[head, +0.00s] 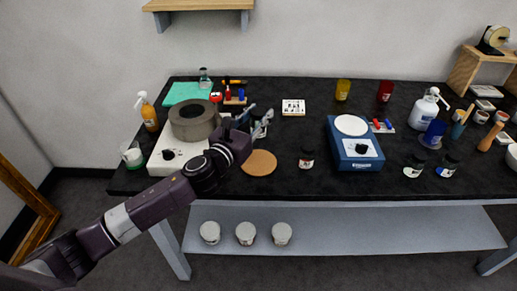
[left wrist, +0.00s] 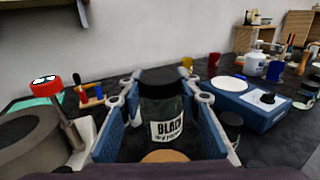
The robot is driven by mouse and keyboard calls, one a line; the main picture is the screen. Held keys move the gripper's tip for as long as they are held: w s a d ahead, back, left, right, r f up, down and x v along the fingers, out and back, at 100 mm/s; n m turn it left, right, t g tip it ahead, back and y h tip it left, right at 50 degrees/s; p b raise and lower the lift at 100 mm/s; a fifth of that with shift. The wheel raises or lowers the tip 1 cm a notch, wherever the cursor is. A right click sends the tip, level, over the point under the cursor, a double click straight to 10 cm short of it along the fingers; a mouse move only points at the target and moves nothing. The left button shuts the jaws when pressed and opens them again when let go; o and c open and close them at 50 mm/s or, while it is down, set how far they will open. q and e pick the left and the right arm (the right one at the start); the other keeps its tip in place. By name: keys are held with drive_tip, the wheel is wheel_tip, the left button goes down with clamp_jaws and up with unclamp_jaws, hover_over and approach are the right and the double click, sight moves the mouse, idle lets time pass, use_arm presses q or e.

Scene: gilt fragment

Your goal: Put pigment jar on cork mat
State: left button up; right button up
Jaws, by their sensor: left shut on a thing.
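My left gripper (head: 262,120) is shut on a dark pigment jar. In the left wrist view the jar (left wrist: 163,110) sits between the blue finger pads of my left gripper (left wrist: 160,125), with a white label reading "BLACK" facing the camera. In the head view the jar is mostly hidden by the gripper. The round cork mat (head: 259,164) lies on the black table just in front of the gripper and looks bare. Its edge shows low in the left wrist view (left wrist: 165,156). My right gripper is not in view.
A second dark jar (head: 306,158) stands right of the mat. A white hotplate (head: 166,161) with a grey ring (head: 194,120) is at the left.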

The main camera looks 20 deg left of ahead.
use_arm(q)
wheel_tip(320, 180, down, 6)
drive_tip(key=shift+f+b, duration=0.1)
drive_tip(key=shift+b, duration=0.5)
drive_tip(key=shift+f+b, duration=0.8)
drive_tip(key=shift+f, duration=1.8)
drive_tip(key=shift+f, duration=0.1)
drive_tip(key=o, duration=1.3)
drive_tip(key=s, duration=0.3)
drive_tip(key=s+a+b, duration=0.1)
drive_tip(key=s, duration=0.3)
drive_tip(key=s+a, duration=0.1)
drive_tip(key=s, duration=0.2)
drive_tip(key=shift+s+b, duration=0.3)
drive_tip(key=shift+s, duration=0.1)
drive_tip(key=shift+s+a, duration=0.15)
drive_tip(key=shift+s, duration=0.4)
